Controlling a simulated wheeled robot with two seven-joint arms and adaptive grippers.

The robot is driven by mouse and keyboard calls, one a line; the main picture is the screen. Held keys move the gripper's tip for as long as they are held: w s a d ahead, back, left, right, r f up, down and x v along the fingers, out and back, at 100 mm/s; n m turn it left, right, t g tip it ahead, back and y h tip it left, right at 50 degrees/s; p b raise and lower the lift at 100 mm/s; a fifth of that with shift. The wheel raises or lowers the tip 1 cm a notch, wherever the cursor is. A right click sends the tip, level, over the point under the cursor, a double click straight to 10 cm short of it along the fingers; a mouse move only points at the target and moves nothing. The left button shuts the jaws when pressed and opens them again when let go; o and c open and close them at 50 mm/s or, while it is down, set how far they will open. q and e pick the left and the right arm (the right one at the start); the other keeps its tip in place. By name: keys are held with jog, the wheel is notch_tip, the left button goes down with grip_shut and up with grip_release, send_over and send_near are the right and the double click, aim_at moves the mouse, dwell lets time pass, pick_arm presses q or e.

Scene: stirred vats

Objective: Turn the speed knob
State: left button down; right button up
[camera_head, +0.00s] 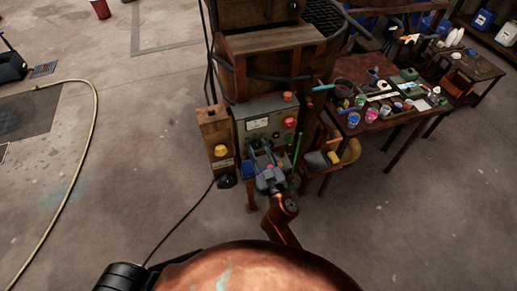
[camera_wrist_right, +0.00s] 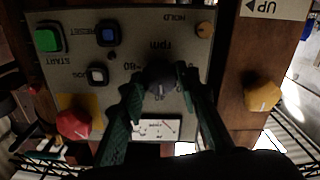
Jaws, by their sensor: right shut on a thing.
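The grey control panel (camera_head: 258,122) is on the front of the machine in the head view. In the right wrist view the panel (camera_wrist_right: 62,14) appears upside down. The dark speed knob (camera_wrist_right: 160,77) sits by the "rpm" lettering, above a small white meter (camera_wrist_right: 157,127). My right gripper (camera_head: 263,150) reaches the lower part of the panel. In the wrist view its two green fingers (camera_wrist_right: 160,84) stand on either side of the knob and are shut on it. In the head view the gripper hides the knob. My left gripper is not in view.
A red button (camera_wrist_right: 73,124), a green START button (camera_wrist_right: 48,38), a blue button (camera_wrist_right: 108,34) and an orange HOLD knob (camera_wrist_right: 204,28) share the panel. A yellow knob (camera_wrist_right: 262,95) is on the wooden post beside it. A cluttered table (camera_head: 372,125) stands to the right.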

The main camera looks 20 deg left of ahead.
jog(key=n, duration=0.5)
jog(key=shift+n+p, duration=0.3)
jog(key=shift+n, duration=1.3)
jog(key=o, duration=1.1)
jog(key=shift+o, duration=0.2)
jog(key=shift+s, duration=0.1)
jog(key=v, duration=1.2)
